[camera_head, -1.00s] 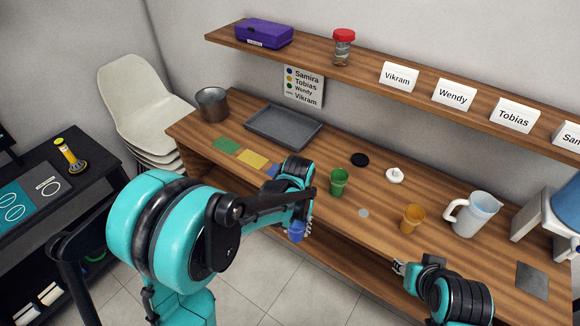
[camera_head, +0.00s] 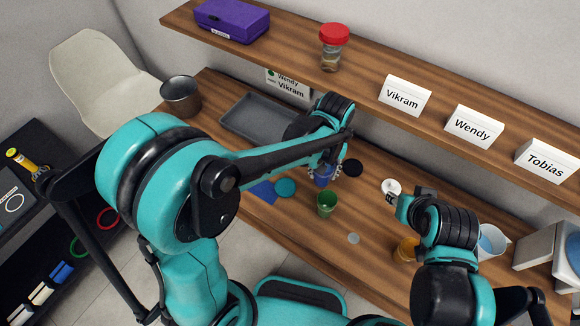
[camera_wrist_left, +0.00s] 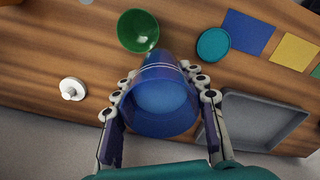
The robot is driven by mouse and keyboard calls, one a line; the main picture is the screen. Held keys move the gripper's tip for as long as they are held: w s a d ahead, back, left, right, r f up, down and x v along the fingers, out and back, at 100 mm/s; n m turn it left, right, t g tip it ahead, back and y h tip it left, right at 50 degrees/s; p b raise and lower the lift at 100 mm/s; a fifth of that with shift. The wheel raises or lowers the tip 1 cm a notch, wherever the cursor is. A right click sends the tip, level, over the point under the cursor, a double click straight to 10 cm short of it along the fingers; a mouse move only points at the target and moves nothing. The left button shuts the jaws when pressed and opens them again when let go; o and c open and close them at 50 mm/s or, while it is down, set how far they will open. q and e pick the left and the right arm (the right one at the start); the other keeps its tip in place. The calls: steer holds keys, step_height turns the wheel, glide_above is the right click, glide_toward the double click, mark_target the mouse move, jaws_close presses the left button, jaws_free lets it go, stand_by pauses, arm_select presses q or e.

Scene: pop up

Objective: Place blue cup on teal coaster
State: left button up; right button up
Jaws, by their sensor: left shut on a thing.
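My left gripper (camera_head: 323,172) is shut on the blue cup (camera_head: 322,181), which is partly hidden by the fingers in the head view. In the left wrist view the blue cup (camera_wrist_left: 160,97) sits between the two fingers, above the table. The teal coaster (camera_head: 285,187) is a round disc lying on the table, to the left of the cup in the head view. It also shows in the left wrist view (camera_wrist_left: 213,44), clear of the cup. My right gripper (camera_head: 394,199) is near the white lidded item, and its fingers are too small to read.
A green cup (camera_head: 326,203) stands close to the teal coaster. A blue square (camera_head: 262,191) lies beside the coaster. A grey tray (camera_head: 258,122), a black disc (camera_head: 353,168), a white knobbed lid (camera_head: 391,186) and an orange cup (camera_head: 406,249) are on the table. A shelf (camera_head: 365,75) overhangs the back.

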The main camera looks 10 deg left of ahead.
arm_select(q)
steer(key=a+f, duration=0.2)
steer(key=a, duration=0.1)
steer(key=a+f+b, duration=0.1)
steer(key=a+f, duration=0.1)
steer(key=a, duration=0.2)
steer(key=w+a+f+b, duration=0.1)
steer(key=a+f, duration=0.2)
steer(key=a, duration=0.1)
steer(key=shift+a, duration=0.2)
steer(key=shift+f+b, duration=0.7)
steer(key=shift+f, duration=1.25)
steer(key=shift+s, duration=0.1)
steer(key=shift+f, duration=0.2)
steer(key=o, duration=1.3)
steer(key=shift+r, duration=0.15)
